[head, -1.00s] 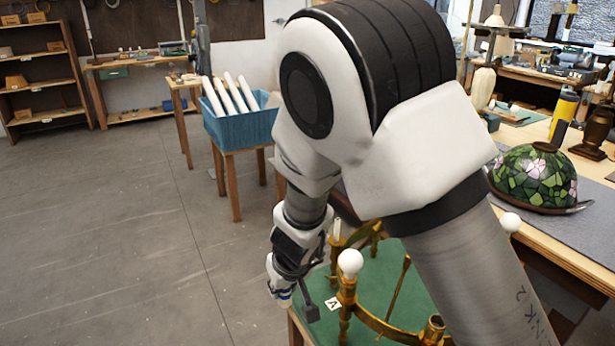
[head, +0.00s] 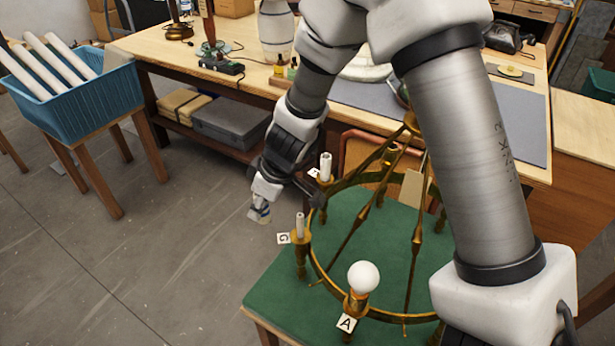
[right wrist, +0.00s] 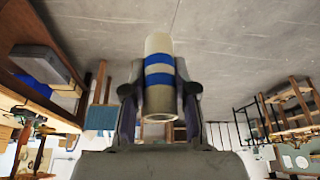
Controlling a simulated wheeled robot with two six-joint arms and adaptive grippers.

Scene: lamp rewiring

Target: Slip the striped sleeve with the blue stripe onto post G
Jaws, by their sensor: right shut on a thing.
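A cream sleeve (right wrist: 158,103) with two blue bands is held between the fingers of my right gripper (right wrist: 158,88). In the head view my right gripper (head: 264,200) points downward, shut on the sleeve (head: 259,215). Post G (head: 300,227) is a short pale post on the brass ring, beside its G label (head: 284,238). The sleeve is apart from post G, to its left in the picture and out beyond the ring. The sleeve's open end faces the camera in the right wrist view. My left gripper is not in view.
The brass ring lamp frame (head: 318,262) stands on a green-topped table (head: 272,292). Another pale post (head: 325,167) stands behind post G. A white bulb (head: 363,277) is by label A (head: 347,323). A blue bin (head: 75,105) holds white tubes. Floor left of the table is clear.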

